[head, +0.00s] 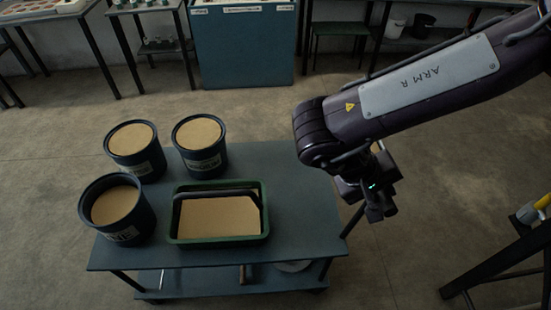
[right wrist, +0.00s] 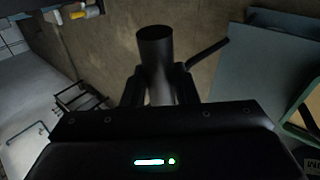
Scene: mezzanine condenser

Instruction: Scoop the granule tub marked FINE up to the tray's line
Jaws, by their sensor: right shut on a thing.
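The tub marked FINE (head: 122,226) is a dark blue round tub at the front left of the table; its tan granules sit below the rim. The green tray (head: 218,240) lies to its right, with tan granules across its floor and a dark band along its back inside. I cannot make out a line on it. My right gripper (head: 372,197) is beyond the table's right edge, clear of tubs and tray. In the right wrist view it is shut on a dark cylinder (right wrist: 155,45), perhaps the scoop; its far end is unclear. My left gripper is not in view.
Two more blue tubs of tan granules, one apparently marked COARSE (head: 140,166) and one MEDIUM (head: 203,160), stand behind. The blue-grey table (head: 300,228) is bare right of the tray. A dark stand (head: 510,250) is at the right. Benches and a blue cabinet (head: 243,50) line the back.

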